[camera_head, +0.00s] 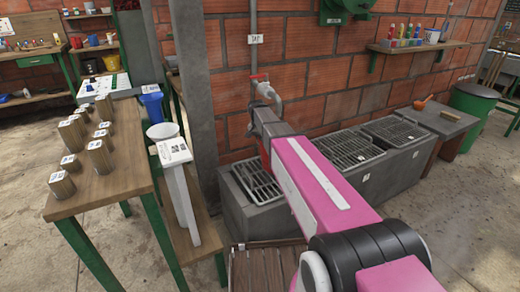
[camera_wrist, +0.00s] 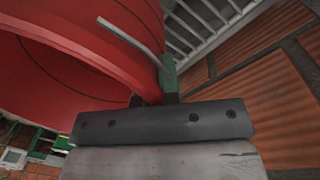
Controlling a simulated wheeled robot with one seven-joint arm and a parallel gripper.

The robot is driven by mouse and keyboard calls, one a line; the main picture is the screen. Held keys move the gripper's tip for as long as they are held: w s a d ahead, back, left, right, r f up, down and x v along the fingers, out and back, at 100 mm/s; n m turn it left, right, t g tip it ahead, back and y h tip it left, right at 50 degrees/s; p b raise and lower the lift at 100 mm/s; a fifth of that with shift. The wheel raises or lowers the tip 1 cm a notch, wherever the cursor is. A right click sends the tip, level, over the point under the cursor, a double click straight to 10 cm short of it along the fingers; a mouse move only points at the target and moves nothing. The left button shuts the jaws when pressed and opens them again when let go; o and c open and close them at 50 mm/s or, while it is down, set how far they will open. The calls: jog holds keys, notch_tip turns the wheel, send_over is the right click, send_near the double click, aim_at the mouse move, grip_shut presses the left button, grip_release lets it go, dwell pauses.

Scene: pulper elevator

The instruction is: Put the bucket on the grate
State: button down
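A large red bucket (camera_wrist: 70,50) fills the upper left of the wrist view, with a thin grey handle wire across it. My gripper (camera_wrist: 168,85) is right at the bucket; its narrow fingers are close together where the wire ends, and appear shut on the bucket, though the contact is partly hidden. In the head view my pink arm hides most of the bucket; only a sliver of red shows at the arm's left edge. Metal grates lie on concrete blocks along the wall: a left grate (camera_head: 255,182), a middle grate (camera_head: 345,150) and a right grate (camera_head: 396,130).
A tap (camera_head: 264,90) sticks out of the brick wall above the left grate. A wooden table (camera_head: 115,190) with several wooden cylinders stands at left, and a grey post (camera_head: 195,70) beside it. A wall shelf (camera_head: 420,47) holds bottles. The floor at right is open.

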jog(key=shift+w+a+f, duration=0.1)
jog(key=shift+w+f, duration=0.1)
jog(key=shift+f, duration=0.55)
jog(key=shift+w+d+f, duration=0.1)
jog(key=shift+w+f, duration=0.05)
jog(key=shift+f, duration=0.65)
jog(key=shift+w+a+f, duration=0.1)
jog(key=shift+w+f, duration=0.1)
jog(key=shift+f, duration=0.7)
jog(key=c, duration=1.3)
grip_release()
jog(key=shift+c, duration=0.2)
notch_tip(320, 180, up, 12)
jog(key=a, duration=0.1)
jog(key=shift+w+a, duration=0.15)
jog(key=shift+w, duration=0.1)
